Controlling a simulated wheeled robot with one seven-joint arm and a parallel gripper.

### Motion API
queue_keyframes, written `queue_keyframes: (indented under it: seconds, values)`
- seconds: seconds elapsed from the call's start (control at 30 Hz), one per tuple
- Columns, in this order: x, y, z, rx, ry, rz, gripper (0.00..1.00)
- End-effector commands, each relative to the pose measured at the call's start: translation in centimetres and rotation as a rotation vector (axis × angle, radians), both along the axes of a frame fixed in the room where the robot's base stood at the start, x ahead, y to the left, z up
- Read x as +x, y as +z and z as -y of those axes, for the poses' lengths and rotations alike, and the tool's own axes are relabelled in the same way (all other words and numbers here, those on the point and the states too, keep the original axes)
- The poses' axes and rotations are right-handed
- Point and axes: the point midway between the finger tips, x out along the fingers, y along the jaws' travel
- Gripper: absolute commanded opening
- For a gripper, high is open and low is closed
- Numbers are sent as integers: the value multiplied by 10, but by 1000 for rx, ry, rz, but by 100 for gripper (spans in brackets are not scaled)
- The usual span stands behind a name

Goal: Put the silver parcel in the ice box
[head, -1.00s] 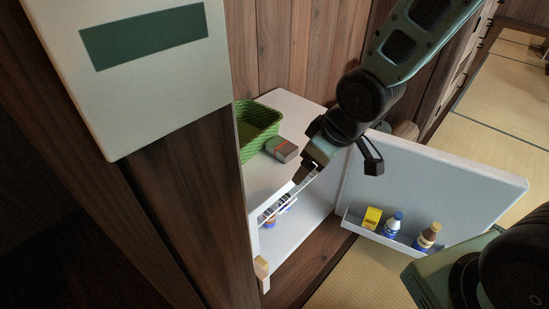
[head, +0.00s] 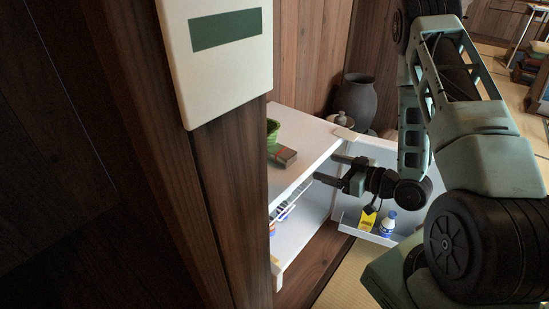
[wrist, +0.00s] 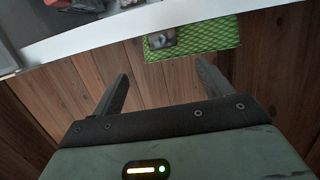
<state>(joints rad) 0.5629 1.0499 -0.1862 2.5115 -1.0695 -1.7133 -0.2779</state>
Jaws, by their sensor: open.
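The ice box is a white cabinet (head: 312,137) with its door (head: 380,152) swung open to the right. A small grey box with a reddish mark (head: 286,155), probably the silver parcel, lies on top of it. My gripper (head: 327,168) is open, fingers pointing left, by the open front near the top edge. In the wrist view nothing is between the fingers (wrist: 163,70); the box lies beyond the fingertips. Much of the cabinet's inside is hidden.
The green basket (head: 272,134) stands beside the grey box. A wire shelf (head: 292,203) with items is inside the cabinet. The door rack holds a yellow carton (head: 367,219) and a blue-white bottle (head: 388,223). A dark jar (head: 356,100) stands behind. A wooden post (head: 230,200) blocks the left.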

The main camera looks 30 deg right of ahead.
Motion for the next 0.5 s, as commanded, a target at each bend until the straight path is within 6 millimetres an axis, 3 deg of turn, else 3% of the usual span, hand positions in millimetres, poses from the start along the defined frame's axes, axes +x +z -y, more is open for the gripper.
queue_keyframes:
  seconds: [0.5]
  values:
    - [90, -20, -39, -1, 6, 5, 78]
